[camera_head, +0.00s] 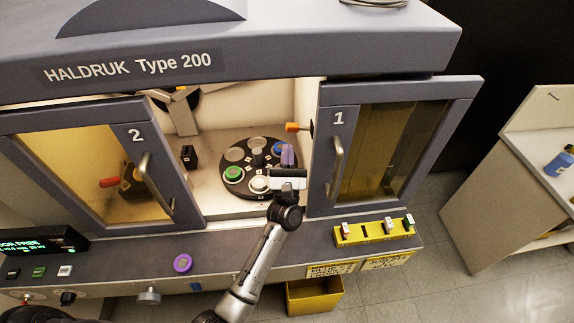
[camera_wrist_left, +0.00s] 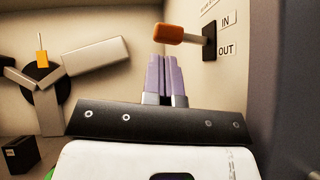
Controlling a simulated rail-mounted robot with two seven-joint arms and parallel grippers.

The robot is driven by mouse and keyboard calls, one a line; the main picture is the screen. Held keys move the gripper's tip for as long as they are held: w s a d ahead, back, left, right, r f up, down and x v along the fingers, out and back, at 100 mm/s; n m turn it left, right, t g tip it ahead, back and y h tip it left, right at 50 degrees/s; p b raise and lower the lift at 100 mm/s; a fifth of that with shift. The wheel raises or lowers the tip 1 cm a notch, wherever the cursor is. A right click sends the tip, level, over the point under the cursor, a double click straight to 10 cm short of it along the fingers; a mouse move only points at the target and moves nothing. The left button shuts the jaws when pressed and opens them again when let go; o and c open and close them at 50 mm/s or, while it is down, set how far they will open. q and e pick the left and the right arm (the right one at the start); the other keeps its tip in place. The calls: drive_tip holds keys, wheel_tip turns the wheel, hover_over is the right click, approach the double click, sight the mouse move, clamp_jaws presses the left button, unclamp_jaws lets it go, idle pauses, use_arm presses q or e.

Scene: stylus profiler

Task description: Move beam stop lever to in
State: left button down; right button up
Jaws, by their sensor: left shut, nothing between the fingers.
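The beam stop lever has an orange handle (camera_head: 293,127) and sticks out from the inner right wall of the machine's chamber. In the left wrist view its orange handle (camera_wrist_left: 182,34) is on a pale shaft from a black slot plate, beside an IN label (camera_wrist_left: 228,19) above an OUT label (camera_wrist_left: 226,49). I cannot tell surely which label the shaft is level with. My left gripper (camera_head: 288,155) is inside the chamber opening, its lilac fingers (camera_wrist_left: 165,62) shut and empty, just below the handle in the picture and seemingly apart from it. My right gripper is not in view.
Door 1 (camera_head: 337,122) stands right of the opening and door 2 (camera_head: 136,138) left of it. A dark carousel (camera_head: 236,191) with coloured round pieces lies below my gripper. A yellow rack (camera_head: 352,236) and a purple ring (camera_head: 183,263) are on the front ledge.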

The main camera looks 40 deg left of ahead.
sight(288, 132)
use_arm(q)
drive_tip(key=shift+x, duration=1.2)
drive_tip(key=m+h+p, duration=0.1)
drive_tip(key=r+m+t+h, duration=0.1)
drive_tip(key=m, duration=0.1)
drive_tip(key=m+t+h+p, duration=0.1)
drive_tip(key=shift+s+a+r+h+p, duration=0.1)
drive_tip(key=shift+s+r+h+p, duration=0.05)
drive_tip(key=shift+r+h+p, duration=0.2)
drive_tip(key=shift+r+m+h+p, duration=0.15)
drive_tip(key=shift+m+h+p, duration=0.15)
drive_tip(key=shift+m+h, duration=0.95)
drive_tip(key=shift+m, duration=0.25)
